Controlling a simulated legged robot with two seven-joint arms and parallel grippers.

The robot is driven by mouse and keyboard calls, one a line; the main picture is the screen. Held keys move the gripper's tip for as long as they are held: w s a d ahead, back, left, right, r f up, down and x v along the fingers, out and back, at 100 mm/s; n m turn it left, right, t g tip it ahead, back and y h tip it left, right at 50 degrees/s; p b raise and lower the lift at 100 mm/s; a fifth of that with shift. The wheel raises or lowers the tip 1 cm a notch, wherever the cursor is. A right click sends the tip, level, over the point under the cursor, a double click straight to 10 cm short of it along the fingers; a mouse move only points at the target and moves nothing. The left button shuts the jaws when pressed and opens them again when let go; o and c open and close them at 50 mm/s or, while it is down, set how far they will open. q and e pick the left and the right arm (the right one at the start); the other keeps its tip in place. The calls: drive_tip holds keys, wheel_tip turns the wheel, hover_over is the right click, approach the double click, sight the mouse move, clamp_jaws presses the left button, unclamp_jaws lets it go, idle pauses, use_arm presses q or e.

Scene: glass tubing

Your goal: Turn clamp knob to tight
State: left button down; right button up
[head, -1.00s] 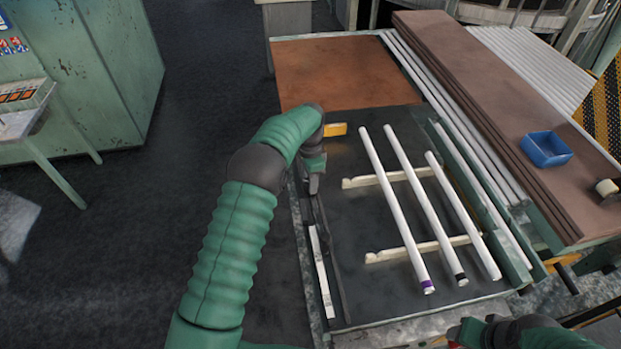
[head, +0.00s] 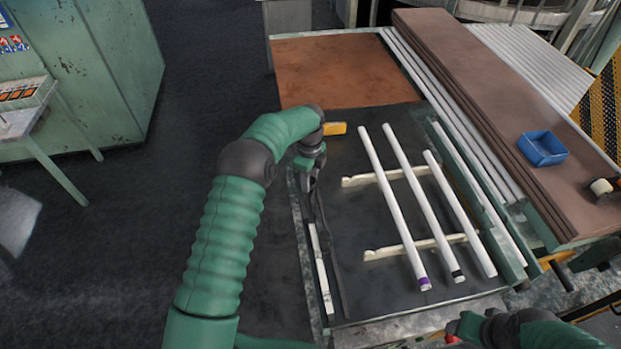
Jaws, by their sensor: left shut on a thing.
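My left gripper (head: 311,177) points down at the left edge of the dark work table (head: 360,290), at the far end of a dark rail (head: 326,245). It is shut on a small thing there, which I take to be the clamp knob. The knob is hidden by the fingers and wrist, so I cannot see its setting. My right arm (head: 545,332) enters at the bottom right, and its gripper is not in view.
Several white glass tubes, one of them here (head: 395,205), lie across two cream notched supports (head: 385,253). A white scale strip (head: 321,270) runs along the left edge. A yellow block (head: 335,128) is beyond the gripper. A blue bin (head: 542,149) stands on brown boards at right.

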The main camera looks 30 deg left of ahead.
use_arm(q)
drive_tip(key=shift+w+a+r+m, duration=0.2)
drive_tip(key=shift+r+m, duration=0.05)
drive_tip(key=shift+m, duration=0.25)
drive_tip(key=c, duration=1.1)
unclamp_jaws()
drive_tip(key=shift+o, duration=1)
drive_tip(key=shift+f, duration=0.2)
wheel_tip(320, 180, up, 17)
drive_tip(key=b, duration=0.1)
drive_tip(key=shift+f, duration=0.1)
